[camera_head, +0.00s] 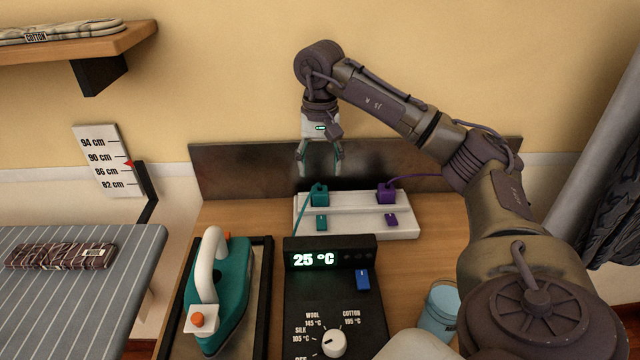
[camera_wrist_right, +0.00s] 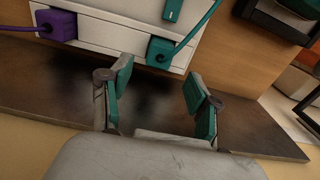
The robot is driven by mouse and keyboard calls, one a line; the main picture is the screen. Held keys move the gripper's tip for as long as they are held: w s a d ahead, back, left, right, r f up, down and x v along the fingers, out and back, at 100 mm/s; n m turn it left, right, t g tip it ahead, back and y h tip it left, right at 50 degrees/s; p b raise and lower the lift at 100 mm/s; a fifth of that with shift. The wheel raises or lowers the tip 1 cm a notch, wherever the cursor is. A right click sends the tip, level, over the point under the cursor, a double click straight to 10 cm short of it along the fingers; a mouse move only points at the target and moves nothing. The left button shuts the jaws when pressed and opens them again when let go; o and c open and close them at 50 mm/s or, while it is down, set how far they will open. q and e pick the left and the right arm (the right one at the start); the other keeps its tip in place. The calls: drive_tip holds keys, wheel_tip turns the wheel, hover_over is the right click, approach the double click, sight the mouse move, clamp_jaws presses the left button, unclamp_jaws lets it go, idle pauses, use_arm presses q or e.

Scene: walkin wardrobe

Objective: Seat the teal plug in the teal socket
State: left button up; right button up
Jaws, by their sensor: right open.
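The teal plug (camera_head: 319,195) stands on the left part of the white power strip (camera_head: 353,207), with its teal cord running down to the left. I cannot tell how deep it sits; the teal socket beneath it is hidden. The plug also shows in the wrist view (camera_wrist_right: 159,51), beyond the fingertips. My right gripper (camera_head: 319,168) is open and empty, pointing down just above and behind the plug. In the wrist view its two teal-padded fingers (camera_wrist_right: 158,84) are spread apart, with a gap before the plug. My left gripper is not in view.
A purple plug (camera_head: 387,193) with a purple cord stands on the strip's right part. A teal rocker (camera_head: 321,223) and a purple rocker (camera_head: 392,220) lie in front. A black control box (camera_head: 330,285) and a teal iron (camera_head: 232,290) are nearer. A dark backboard (camera_head: 240,172) rises behind.

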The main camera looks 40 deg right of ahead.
sight(320, 190)
wheel_tip(320, 190, up, 5)
drive_tip(key=shift+r+p, duration=0.15)
drive_tip(key=shift+p, duration=0.4)
